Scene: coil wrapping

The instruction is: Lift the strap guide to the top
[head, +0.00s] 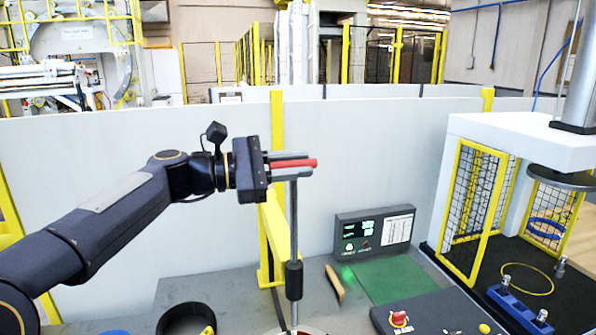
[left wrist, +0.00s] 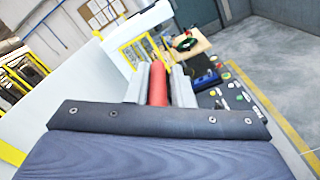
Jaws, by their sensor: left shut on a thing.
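The strap guide shows as a red handle (head: 308,163) near the top of a thin grey upright rod (head: 294,225). My left gripper (head: 290,164) comes in from the left and is shut on the red handle, with the red end sticking out past the fingers. The handle (left wrist: 158,85) also shows between the two grey fingers in the left wrist view. A dark sleeve (head: 293,281) sits low on the rod. The rod's foot is cut off by the lower picture edge. My right gripper is not in view.
A panel with a green display (head: 374,232) stands behind a green mat (head: 390,280). A black ring (head: 186,318) lies at front left. A white press frame with yellow mesh guards (head: 474,212) stands at right. A light wall (head: 90,170) runs behind.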

